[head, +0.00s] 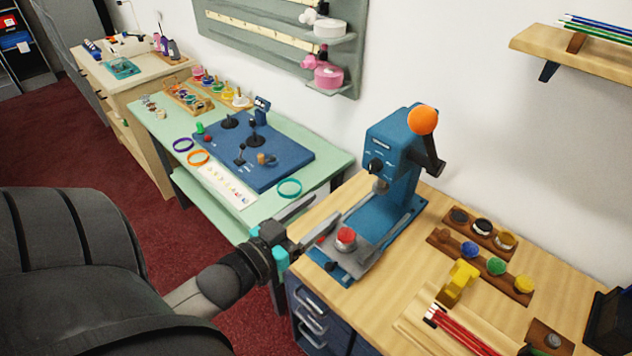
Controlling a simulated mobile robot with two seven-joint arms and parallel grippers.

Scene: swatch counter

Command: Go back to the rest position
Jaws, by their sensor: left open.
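My left gripper (325,210) reaches in from the lower left, over the gap between the green table and the wooden counter. Its two grey fingers are apart with nothing between them. The fingertips are close to the blue press (393,165) with an orange ball on its lever. A red-topped round piece (346,235) sits on the press's grey base plate, just right of the fingers. I cannot tell whether a finger touches the press base. My right gripper is not in view.
The wooden counter (440,225) holds dark racks of coloured knobs (497,265), a yellow block (460,280) and red pencils (463,330). The green table (325,160) holds a blue board (285,160) and coloured rings. A shelf (580,55) juts from the wall. Red carpet (70,150) is open at left.

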